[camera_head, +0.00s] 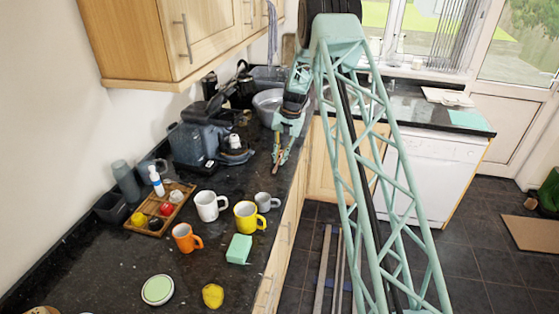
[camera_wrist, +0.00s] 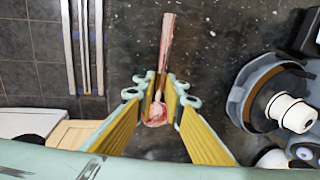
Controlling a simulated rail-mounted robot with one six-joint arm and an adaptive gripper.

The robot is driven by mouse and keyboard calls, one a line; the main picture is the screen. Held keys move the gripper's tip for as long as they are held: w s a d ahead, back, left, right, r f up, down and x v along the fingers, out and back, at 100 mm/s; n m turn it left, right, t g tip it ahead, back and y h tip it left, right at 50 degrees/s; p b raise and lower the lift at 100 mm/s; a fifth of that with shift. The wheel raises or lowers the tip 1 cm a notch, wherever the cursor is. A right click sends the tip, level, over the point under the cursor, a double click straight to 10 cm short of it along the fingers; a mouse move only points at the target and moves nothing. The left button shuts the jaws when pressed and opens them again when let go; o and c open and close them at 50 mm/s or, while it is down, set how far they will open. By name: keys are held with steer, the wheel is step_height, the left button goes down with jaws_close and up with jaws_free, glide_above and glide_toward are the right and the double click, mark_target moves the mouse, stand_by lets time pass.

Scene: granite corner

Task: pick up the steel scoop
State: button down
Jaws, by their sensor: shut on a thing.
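The steel scoop (camera_wrist: 166,45) shows in the wrist view as a long, shiny, pinkish handle pointing up the picture, with a rounded end (camera_wrist: 156,114) between my fingers. My gripper (camera_wrist: 161,92) is shut on it, with yellow-lined fingers on both sides. In the head view my gripper (camera_head: 283,148) points down over the counter's right edge, beyond the mugs, and a thin reddish part of the scoop (camera_head: 276,153) shows at the fingertips. I cannot tell whether the scoop touches the counter.
A dark coffee machine (camera_head: 197,143) stands close left of my gripper. A grey bowl (camera_head: 268,103) is behind. White (camera_head: 209,205), yellow (camera_head: 248,217), grey (camera_head: 265,201) and orange (camera_head: 185,237) mugs stand nearer. Wall cupboards (camera_head: 185,35) hang above left. Open floor (camera_head: 480,255) lies right.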

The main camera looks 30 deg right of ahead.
mark_target(280, 159)
steer(key=shift+r, duration=0.1)
steer(key=shift+r, duration=1.55)
steer(key=shift+s+r, duration=0.1)
steer(key=shift+r, duration=0.05)
steer(key=s+a, duration=0.1)
steer(key=s, duration=0.4)
steer(key=s+a+r+b, duration=0.1)
steer(key=s+a, duration=0.1)
steer(key=s, duration=0.3)
steer(key=s+a, duration=0.1)
steer(key=s, duration=0.4)
steer(key=shift+a+r, duration=0.2)
steer(key=shift+a, duration=0.05)
steer(key=shift+r, duration=0.15)
step_height(280, 159, up, 14)
steer(key=m+p, duration=0.2)
steer(key=p, duration=1)
steer(key=shift+w+f, duration=0.2)
steer(key=shift+w, duration=0.15)
steer(key=shift+w+d, duration=0.1)
steer(key=shift+w, duration=0.05)
